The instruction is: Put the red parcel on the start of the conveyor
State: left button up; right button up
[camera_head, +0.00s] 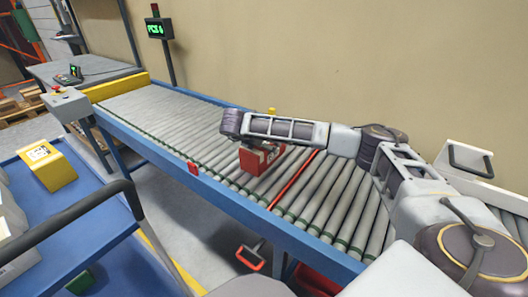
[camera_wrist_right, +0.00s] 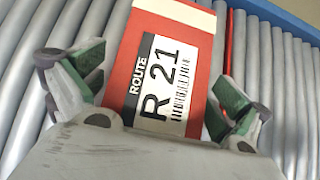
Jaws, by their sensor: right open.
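The red parcel (camera_head: 257,161) rests on the grey rollers of the conveyor (camera_head: 160,118), just left of a red line across them. In the right wrist view the parcel (camera_wrist_right: 205,22) shows a white label reading "ROUTE R 21". My right gripper (camera_wrist_right: 160,88) is open, with one green-padded finger on each side of the parcel; gaps show between the fingers and the parcel. In the head view the right gripper (camera_head: 262,147) is just above the parcel and partly covers it. My left gripper is not in view.
A red line (camera_head: 294,180) crosses the rollers. A blue cart (camera_head: 95,215) with a yellow parcel (camera_head: 47,166) and a black handle stands at the left. A sign post (camera_head: 160,30) and a grey table (camera_head: 85,68) are at the back. Rollers left of the parcel are clear.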

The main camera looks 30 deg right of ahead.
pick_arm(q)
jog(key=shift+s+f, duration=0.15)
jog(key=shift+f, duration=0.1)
pick_arm(e)
jog(key=shift+c, duration=0.4)
jog(key=shift+r, duration=0.1)
jog(key=c, duration=1.3)
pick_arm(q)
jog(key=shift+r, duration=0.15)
pick_arm(e)
jog(key=shift+r, duration=0.4)
notch_tip(320, 180, up, 8)
jog(key=shift+f+p, duration=0.15)
jog(key=shift+p, duration=0.6)
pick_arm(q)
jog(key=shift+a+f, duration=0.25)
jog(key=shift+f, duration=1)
pick_arm(e)
jog(key=shift+r, duration=0.75)
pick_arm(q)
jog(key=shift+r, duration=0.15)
